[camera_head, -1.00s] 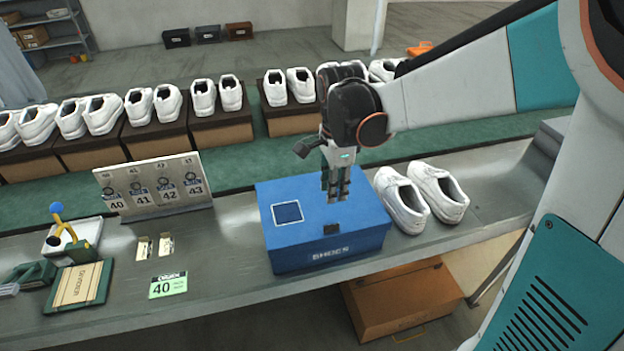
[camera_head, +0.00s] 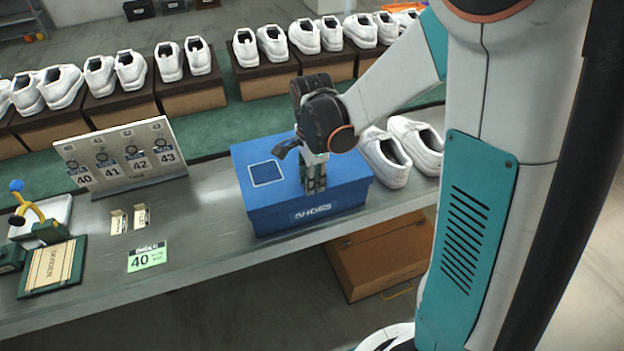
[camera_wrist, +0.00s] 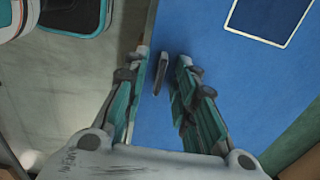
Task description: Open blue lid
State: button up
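A blue shoe box with its blue lid (camera_head: 335,168) shut stands on the grey bench in the head view. The lid has a dark outlined square and fills much of the wrist view (camera_wrist: 225,80). A small dark tab (camera_wrist: 161,73) stands at the lid's front edge. My gripper (camera_head: 315,187) points down at that front edge. In the wrist view its fingers (camera_wrist: 162,68) are apart, one on each side of the tab, with visible gaps. In the head view the fingers hide the tab.
White shoes (camera_head: 398,150) stand close to the right of the box. A number stand (camera_head: 120,158) and a green 40 card (camera_head: 147,256) are to the left. Shoes on brown boxes line the green strip behind.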

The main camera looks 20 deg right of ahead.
grip_shut()
jog(key=shift+r+p, duration=0.35)
jog(key=shift+r, duration=0.15)
jog(key=w+r+p, duration=1.1)
jog(key=w+r, duration=0.5)
jog(key=r, duration=0.2)
jog(key=shift+w+r, duration=0.15)
jog(key=shift+w, duration=0.25)
